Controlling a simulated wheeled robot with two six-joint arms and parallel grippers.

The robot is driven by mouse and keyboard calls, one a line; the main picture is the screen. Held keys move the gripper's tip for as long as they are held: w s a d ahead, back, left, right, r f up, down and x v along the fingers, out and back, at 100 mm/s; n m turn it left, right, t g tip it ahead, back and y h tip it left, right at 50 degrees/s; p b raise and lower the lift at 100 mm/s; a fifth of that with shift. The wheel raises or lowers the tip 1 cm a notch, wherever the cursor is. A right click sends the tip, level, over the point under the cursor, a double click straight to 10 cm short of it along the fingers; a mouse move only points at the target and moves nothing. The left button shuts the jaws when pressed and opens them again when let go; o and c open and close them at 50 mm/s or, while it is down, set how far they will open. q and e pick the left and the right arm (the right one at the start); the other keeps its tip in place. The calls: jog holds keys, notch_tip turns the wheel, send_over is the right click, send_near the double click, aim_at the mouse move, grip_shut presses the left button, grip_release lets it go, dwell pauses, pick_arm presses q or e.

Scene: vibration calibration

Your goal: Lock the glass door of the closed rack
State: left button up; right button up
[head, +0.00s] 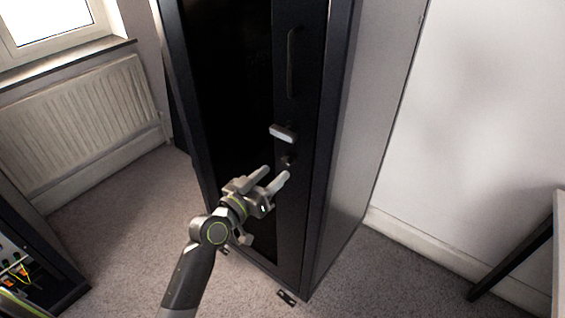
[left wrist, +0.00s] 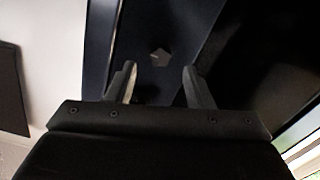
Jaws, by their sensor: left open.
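The tall dark rack (head: 340,130) stands in the middle of the head view, with its dark glass door (head: 230,80) closed. A long vertical handle (head: 294,62) is on the door's right frame. Below it a light grey lever (head: 283,132) sticks out sideways. Under the lever is a small dark round knob or lock (head: 288,160). My left gripper (head: 278,175) is open and empty, just below and in front of that knob, apart from it. In the left wrist view a dark many-sided piece (left wrist: 161,57) shows beyond the open fingers (left wrist: 158,84). My right gripper is not in view.
A radiator (head: 75,120) under a window (head: 45,25) is at the left. Another open dark cabinet with cables (head: 18,262) stands at the lower left. A table leg (head: 510,262) is at the right. Carpet (head: 120,215) is free left of the rack.

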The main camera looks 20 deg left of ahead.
aim_at(285, 163)
pick_arm(q)
jog(key=shift+x, duration=2.5)
jog(key=c, duration=1)
